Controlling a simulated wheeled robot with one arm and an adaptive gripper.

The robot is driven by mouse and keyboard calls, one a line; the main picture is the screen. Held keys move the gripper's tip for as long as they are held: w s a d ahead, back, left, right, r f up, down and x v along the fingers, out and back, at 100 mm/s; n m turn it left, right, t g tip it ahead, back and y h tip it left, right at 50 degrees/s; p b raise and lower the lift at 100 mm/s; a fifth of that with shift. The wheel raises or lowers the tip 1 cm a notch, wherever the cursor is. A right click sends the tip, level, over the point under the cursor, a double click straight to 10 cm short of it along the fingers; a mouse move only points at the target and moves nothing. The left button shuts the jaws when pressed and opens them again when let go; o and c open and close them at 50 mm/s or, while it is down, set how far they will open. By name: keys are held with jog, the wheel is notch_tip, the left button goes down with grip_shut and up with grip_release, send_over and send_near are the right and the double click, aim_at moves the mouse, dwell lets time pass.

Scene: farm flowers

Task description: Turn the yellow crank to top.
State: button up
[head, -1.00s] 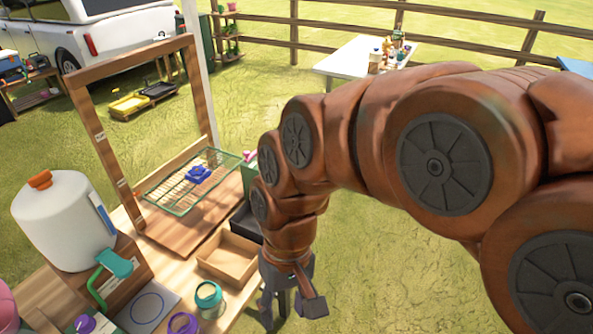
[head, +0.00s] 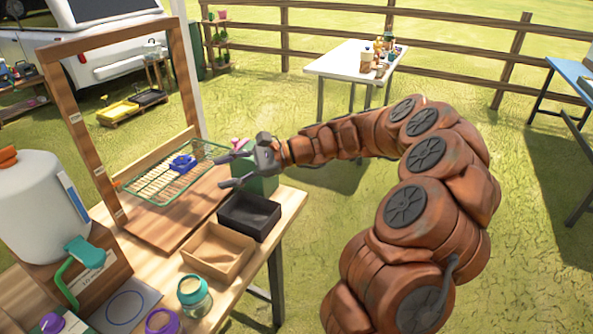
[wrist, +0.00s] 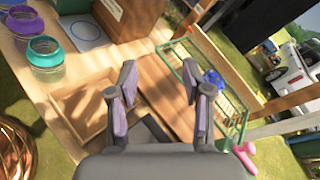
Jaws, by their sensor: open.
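I cannot make out a yellow crank in either current view. My gripper (head: 222,171) is open and empty in the head view, its fingers pointing left toward the green wire rack (head: 145,196). A blue object (head: 182,163) lies on the rack, left of the fingertips. In the wrist view my open gripper (wrist: 158,76) has nothing between its fingers. The blue object (wrist: 212,80) also shows there, beyond the right finger. A pink handle-like part (wrist: 243,157) is at lower right, and a pink part (head: 239,143) shows just behind my gripper in the head view.
A wooden frame (head: 62,108) stands around the rack. A green box (head: 262,184) is below my gripper. A black tray (head: 249,216) and wooden tray (head: 218,253) sit on the table. A teal-lidded jar (head: 194,294) and white jug (head: 35,205) are at the left. Grass lies right of the table.

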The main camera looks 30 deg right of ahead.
jog(key=w+d+f+m+t+h+b, duration=0.1)
jog(key=w+d+f+m+t+h, duration=0.25)
jog(key=d, duration=0.65)
jog(key=d+f+m+t+b, duration=0.1)
jog(key=d+f+m+t, duration=0.2)
jog(key=d+f+m, duration=0.5)
jog(key=w+d+f+m+t+h+b, duration=0.2)
jog(key=d+f+t, duration=0.1)
jog(key=d, duration=0.8)
jog(key=p+x, duration=0.1)
jog(key=x, duration=0.6)
jog(key=shift+d+r, duration=0.15)
jog(key=shift+d, duration=0.05)
grip_shut()
